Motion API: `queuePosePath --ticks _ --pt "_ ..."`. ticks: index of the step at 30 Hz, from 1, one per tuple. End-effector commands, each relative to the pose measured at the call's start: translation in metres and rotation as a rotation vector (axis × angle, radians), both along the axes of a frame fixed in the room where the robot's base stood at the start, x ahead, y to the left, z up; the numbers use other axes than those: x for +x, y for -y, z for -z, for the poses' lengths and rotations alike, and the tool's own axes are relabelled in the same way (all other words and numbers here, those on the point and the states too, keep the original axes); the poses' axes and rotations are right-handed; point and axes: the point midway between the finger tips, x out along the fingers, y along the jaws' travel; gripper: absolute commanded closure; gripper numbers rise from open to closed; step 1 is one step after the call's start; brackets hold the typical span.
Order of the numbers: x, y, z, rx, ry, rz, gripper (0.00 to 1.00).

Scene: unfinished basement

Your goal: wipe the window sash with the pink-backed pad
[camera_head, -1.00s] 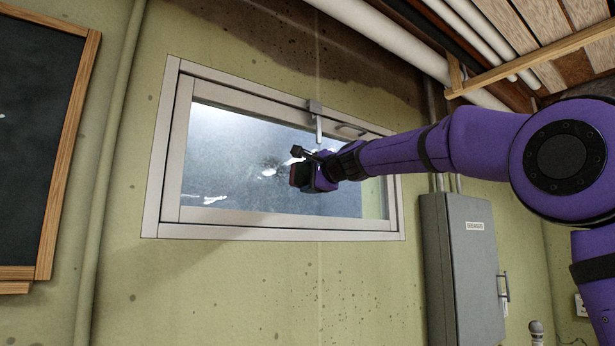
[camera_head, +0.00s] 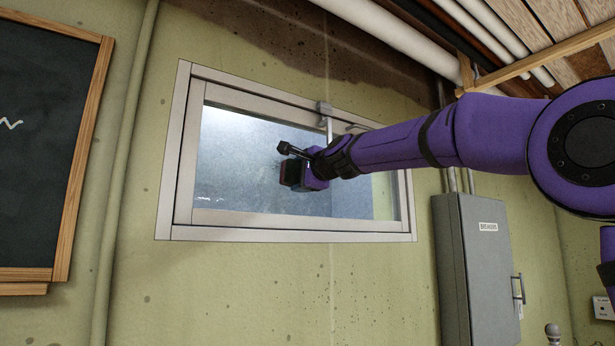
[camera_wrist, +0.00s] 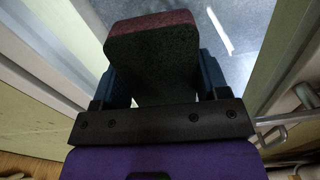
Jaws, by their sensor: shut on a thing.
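The window sash (camera_head: 285,216) is a pale frame around a hazy glass pane (camera_head: 235,160) set in the green wall. A few white smears (camera_head: 207,198) show low on the left of the glass. My gripper (camera_head: 298,175) is in front of the pane, a little right of its middle. In the wrist view my gripper (camera_wrist: 163,85) is shut on the pad (camera_wrist: 150,60), a dark block with a pink-red layer along its far edge. I cannot tell whether the pad touches the glass.
A latch (camera_head: 325,115) hangs at the top of the sash, close to my arm. A grey breaker box (camera_head: 478,270) is on the wall at right. A chalkboard (camera_head: 45,130) hangs at left. Pipes (camera_head: 390,35) run overhead. The wall below the window is clear.

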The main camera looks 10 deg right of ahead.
Motion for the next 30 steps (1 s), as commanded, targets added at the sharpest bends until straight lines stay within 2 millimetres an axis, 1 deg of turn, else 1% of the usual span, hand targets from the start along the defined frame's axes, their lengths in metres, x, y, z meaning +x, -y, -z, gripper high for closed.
queuePosePath --ticks 1,8,18,26,30 --pt "-0.001 -0.005 0.000 -0.002 0.000 -0.004 0.51" --pt "-0.004 -0.011 0.001 -0.001 -0.001 -0.005 0.51" --pt "-0.015 -0.034 0.001 -0.002 -0.002 -0.007 0.51" --pt "-0.018 -0.040 0.000 0.000 -0.001 -0.004 0.51" --pt "-0.021 -0.050 0.000 -0.001 -0.001 -0.006 0.51"
